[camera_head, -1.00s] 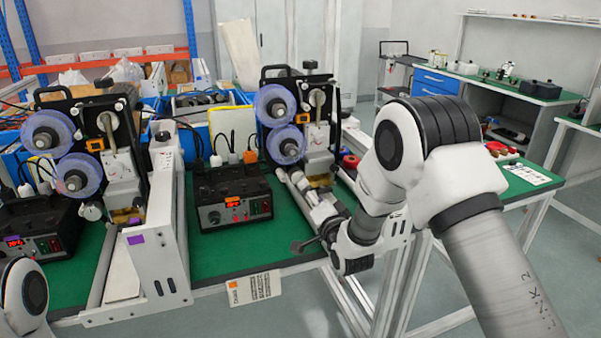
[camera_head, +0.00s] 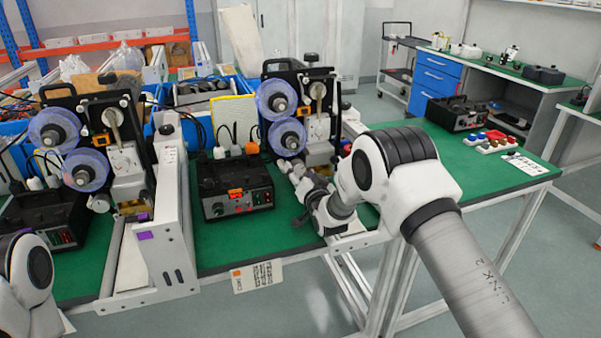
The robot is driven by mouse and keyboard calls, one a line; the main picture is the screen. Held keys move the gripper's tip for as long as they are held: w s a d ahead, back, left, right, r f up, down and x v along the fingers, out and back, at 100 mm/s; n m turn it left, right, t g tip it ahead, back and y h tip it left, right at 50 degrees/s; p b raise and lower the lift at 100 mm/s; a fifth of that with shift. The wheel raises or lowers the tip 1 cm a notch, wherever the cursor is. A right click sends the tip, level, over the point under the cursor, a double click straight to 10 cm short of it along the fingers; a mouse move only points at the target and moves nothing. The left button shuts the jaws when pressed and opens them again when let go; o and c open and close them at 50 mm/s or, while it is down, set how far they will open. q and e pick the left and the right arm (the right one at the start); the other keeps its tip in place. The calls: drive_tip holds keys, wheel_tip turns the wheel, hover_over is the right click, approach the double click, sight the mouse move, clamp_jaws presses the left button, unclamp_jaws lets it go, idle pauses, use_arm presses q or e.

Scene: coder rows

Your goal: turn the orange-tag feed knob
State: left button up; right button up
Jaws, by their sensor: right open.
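The black feed control box (camera_head: 234,182) sits on the green bench in the middle, with an orange tag (camera_head: 236,194) on its front. A small round knob (camera_head: 217,209) shows at the left of that front panel. My right gripper (camera_head: 306,208) is to the right of the box, apart from it, near the bench's front edge. It is open and is partly hidden by its own wrist. My left arm shows only as a white link at the lower left; its gripper is outside the view.
A white rail (camera_head: 168,225) stands close to the box's left. A label card (camera_head: 257,276) with an orange square hangs at the bench edge. Green bench is bare before the box.

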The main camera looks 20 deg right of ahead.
drive_tip(key=c, duration=1.1)
drive_tip(key=shift+m, duration=0.4)
drive_tip(key=shift+f+m+b, duration=0.1)
drive_tip(key=shift+m+b, duration=0.9)
drive_tip(key=shift+m, duration=0.2)
drive_tip(key=m+b, duration=0.1)
drive_tip(key=m, duration=0.1)
drive_tip(key=shift+m, duration=0.4)
drive_tip(key=m+b, duration=0.1)
drive_tip(key=m, duration=0.2)
drive_tip(key=shift+b, duration=0.3)
drive_tip(key=shift+m+b, duration=0.4)
drive_tip(key=shift+m, duration=1.3)
